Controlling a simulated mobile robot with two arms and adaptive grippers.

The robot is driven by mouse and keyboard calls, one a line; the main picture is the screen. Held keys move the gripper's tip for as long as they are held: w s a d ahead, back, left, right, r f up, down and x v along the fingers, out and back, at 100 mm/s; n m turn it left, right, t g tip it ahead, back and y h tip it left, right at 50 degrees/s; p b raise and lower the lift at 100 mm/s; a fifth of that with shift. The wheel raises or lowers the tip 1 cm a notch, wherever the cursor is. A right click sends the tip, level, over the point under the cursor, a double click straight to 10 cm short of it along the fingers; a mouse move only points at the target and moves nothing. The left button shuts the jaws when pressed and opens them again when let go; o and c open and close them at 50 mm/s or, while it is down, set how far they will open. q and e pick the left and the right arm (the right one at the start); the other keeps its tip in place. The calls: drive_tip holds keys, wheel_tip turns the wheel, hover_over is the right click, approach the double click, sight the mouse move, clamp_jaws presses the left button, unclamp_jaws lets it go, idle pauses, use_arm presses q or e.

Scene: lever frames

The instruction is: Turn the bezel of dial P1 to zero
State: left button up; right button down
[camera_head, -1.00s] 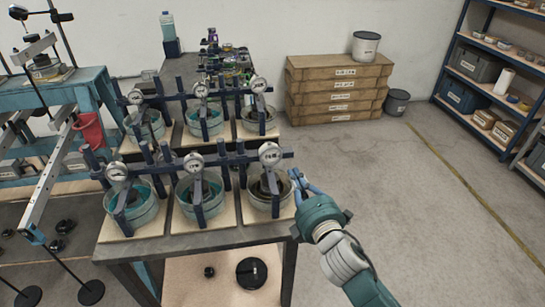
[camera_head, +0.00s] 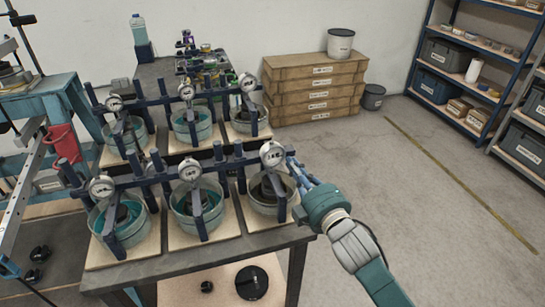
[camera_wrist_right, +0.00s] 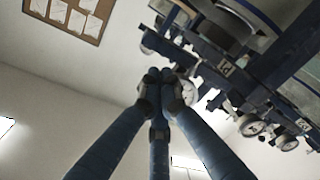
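Several round white-faced dials sit on dark blue bars above buckets, in two rows. The front row has a left dial (camera_head: 102,186), a middle dial (camera_head: 190,172) and a right dial (camera_head: 272,153). Contact cannot be told. My left gripper is not in view.
Grey-green buckets (camera_head: 121,226) stand on boards on the dark table (camera_head: 232,246). The back row of dials (camera_head: 186,92) rises behind. Stacked wooden crates (camera_head: 315,88) and blue shelves (camera_head: 470,62) stand farther back. The floor at right is clear.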

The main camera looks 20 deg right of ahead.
drive_tip(key=shift+w+r, duration=0.1)
drive_tip(key=shift+w, duration=0.15)
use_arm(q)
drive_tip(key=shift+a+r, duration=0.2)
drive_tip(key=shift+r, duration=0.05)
use_arm(e)
drive_tip(key=shift+r, duration=0.4)
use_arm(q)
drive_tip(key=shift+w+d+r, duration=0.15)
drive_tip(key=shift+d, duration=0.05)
use_arm(e)
drive_tip(key=shift+a+r, duration=0.1)
use_arm(q)
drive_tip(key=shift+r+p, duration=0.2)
drive_tip(key=shift+p, duration=0.25)
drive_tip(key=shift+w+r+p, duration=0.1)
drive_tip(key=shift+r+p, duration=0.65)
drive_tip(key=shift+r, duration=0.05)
use_arm(e)
drive_tip(key=shift+a, duration=0.15)
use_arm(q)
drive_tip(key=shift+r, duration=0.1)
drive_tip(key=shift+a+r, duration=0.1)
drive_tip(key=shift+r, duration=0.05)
use_arm(e)
drive_tip(key=shift+s+f, duration=0.1)
drive_tip(key=shift+f, duration=0.2)
